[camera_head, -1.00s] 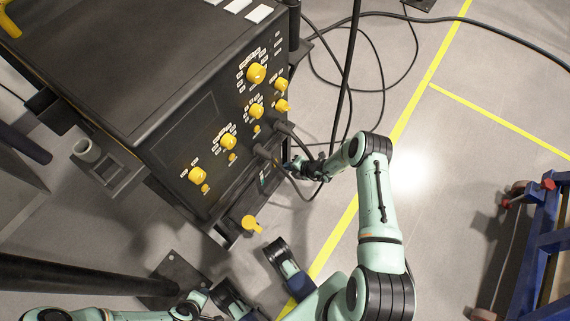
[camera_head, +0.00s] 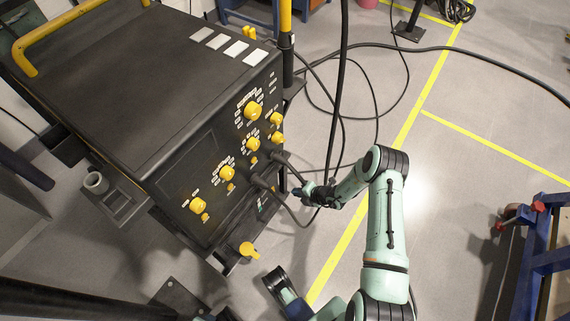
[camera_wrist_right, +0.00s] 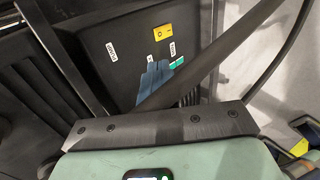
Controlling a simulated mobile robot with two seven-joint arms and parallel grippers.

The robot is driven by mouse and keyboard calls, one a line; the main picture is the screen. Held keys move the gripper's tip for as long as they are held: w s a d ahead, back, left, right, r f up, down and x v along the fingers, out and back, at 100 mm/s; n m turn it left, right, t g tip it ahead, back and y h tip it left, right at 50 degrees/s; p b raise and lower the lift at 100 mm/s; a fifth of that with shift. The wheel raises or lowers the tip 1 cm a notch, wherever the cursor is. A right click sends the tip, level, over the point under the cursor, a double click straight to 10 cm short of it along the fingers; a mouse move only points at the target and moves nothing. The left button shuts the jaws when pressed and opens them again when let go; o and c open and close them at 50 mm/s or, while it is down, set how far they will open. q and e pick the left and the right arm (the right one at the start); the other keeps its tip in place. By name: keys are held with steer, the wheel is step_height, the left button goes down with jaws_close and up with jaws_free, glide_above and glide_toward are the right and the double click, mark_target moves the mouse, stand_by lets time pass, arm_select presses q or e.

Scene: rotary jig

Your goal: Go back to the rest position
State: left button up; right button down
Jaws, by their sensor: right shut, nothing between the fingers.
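My right gripper (camera_head: 300,192) is close to the lower right of the black cabinet's front panel (camera_head: 185,160), beside the black cables plugged in there. It is shut with nothing in it. My right arm reaches up from the bottom of the head view.
Several yellow knobs (camera_head: 253,111) stand out from the cabinet front. Black cables (camera_head: 331,140) hang and loop close to my right gripper. A blue frame with red parts (camera_head: 545,250) stands at the right. The floor (camera_head: 450,170) between it and my right arm is clear.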

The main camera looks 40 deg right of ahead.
steer(key=s+a+f+n+g, duration=0.1)
steer(key=s+a+n+g, duration=0.4)
steer(key=s+a+n, duration=0.65)
steer(key=s+a+f+n+g, duration=0.1)
steer(key=s+a+n+g, duration=0.5)
steer(key=n, duration=1)
arm_select(q)
steer(key=s+d+r+g+p, duration=0.1)
steer(key=s+r+p, duration=0.2)
steer(key=r+p, duration=0.6)
steer(key=s+d+r+g+h+p, duration=0.1)
steer(key=s+d+r+p, duration=0.1)
steer(key=r+p, duration=0.7)
steer(key=shift+s+m+g, duration=0.3)
steer(key=shift+s+g, duration=0.1)
steer(key=shift+s, duration=0.1)
arm_select(e)
steer(key=s+a+r+n, duration=0.2)
steer(key=r+n, duration=0.4)
steer(key=r, duration=0.1)
steer(key=s+a+r+n, duration=0.2)
steer(key=r+n, duration=0.4)
steer(key=r, duration=0.2)
steer(key=s+a+r+n+t, duration=0.1)
steer(key=s+a+r+n, duration=0.2)
steer(key=r+n, duration=0.4)
steer(key=shift+r+y, duration=0.35)
steer(key=shift+y, duration=0.05)
